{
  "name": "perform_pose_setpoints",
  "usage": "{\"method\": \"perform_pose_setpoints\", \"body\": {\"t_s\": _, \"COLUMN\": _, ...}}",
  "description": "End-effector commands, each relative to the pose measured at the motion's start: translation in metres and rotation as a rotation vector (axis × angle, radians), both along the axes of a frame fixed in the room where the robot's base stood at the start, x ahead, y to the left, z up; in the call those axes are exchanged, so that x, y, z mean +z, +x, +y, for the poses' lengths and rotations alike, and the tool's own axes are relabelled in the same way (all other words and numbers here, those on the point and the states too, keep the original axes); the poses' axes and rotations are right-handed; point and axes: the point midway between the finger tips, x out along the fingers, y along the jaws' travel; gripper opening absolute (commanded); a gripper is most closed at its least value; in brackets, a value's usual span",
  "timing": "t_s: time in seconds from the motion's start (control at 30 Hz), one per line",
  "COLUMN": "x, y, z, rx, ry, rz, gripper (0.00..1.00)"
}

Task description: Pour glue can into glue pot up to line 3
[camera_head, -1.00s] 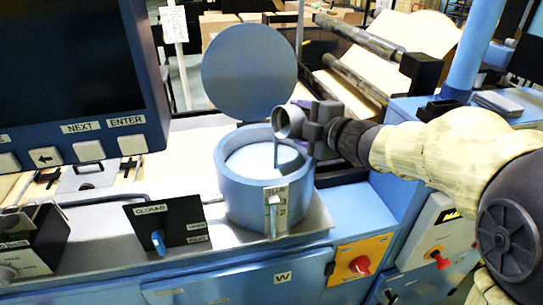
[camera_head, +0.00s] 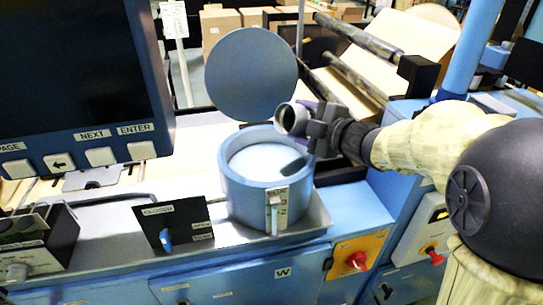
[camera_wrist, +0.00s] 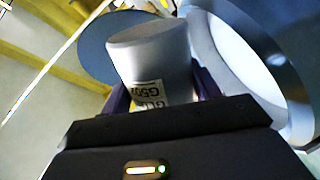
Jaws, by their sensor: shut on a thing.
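The glue can (camera_head: 291,118), a pale grey cylinder, is held by my gripper (camera_head: 316,122) above the right side of the glue pot. It is tilted, its open mouth facing the head camera. No stream shows from it. In the wrist view the can (camera_wrist: 152,50) carries a white label and sits between purple fingers of my gripper (camera_wrist: 160,97). The blue round glue pot (camera_head: 238,195) is open and holds white glue (camera_head: 255,160). A gauge plate (camera_head: 276,208) on its front has a pale vertical strip, numbered 3 and 2. The exact level against line 3 is too small to tell.
A round blue lid (camera_head: 250,75) stands up behind the pot. A black valve panel (camera_head: 172,225) with a blue knob stands left of it. A monitor (camera_head: 75,80) fills the upper left. A red knob (camera_head: 357,261) is on the front panel.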

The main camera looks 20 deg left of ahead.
Motion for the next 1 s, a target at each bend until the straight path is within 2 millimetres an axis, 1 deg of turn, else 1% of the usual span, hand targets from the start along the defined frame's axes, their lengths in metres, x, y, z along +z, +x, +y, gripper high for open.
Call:
{"method": "perform_pose_setpoints", "body": {"t_s": 0.17, "x": 0.002, "y": 0.0, "z": 0.0, "rx": 0.0, "ry": 0.006, "rz": 0.007, "gripper": 0.26}}
{"method": "perform_pose_setpoints", "body": {"t_s": 0.37, "x": 0.007, "y": 0.001, "z": -0.001, "rx": -0.001, "ry": 0.052, "rz": 0.067, "gripper": 0.26}}
{"method": "perform_pose_setpoints", "body": {"t_s": 0.57, "x": 0.014, "y": 0.002, "z": -0.001, "rx": 0.0, "ry": 0.145, "rz": 0.185, "gripper": 0.26}}
{"method": "perform_pose_setpoints", "body": {"t_s": 0.6, "x": 0.006, "y": 0.002, "z": -0.002, "rx": -0.002, "ry": 0.172, "rz": 0.223, "gripper": 0.26}}
{"method": "perform_pose_setpoints", "body": {"t_s": 0.7, "x": -0.002, "y": 0.002, "z": -0.001, "rx": -0.001, "ry": 0.241, "rz": 0.309, "gripper": 0.26}}
{"method": "perform_pose_setpoints", "body": {"t_s": 0.73, "x": 0.005, "y": 0.002, "z": -0.002, "rx": 0.0, "ry": 0.257, "rz": 0.327, "gripper": 0.26}}
{"method": "perform_pose_setpoints", "body": {"t_s": 0.77, "x": 0.007, "y": 0.003, "z": -0.002, "rx": 0.0, "ry": 0.274, "rz": 0.348, "gripper": 0.26}}
{"method": "perform_pose_setpoints", "body": {"t_s": 0.87, "x": 0.01, "y": 0.004, "z": -0.003, "rx": 0.001, "ry": 0.33, "rz": 0.42, "gripper": 0.26}}
{"method": "perform_pose_setpoints", "body": {"t_s": 1.0, "x": 0.014, "y": 0.012, "z": -0.008, "rx": 0.0, "ry": 0.398, "rz": 0.506, "gripper": 0.26}}
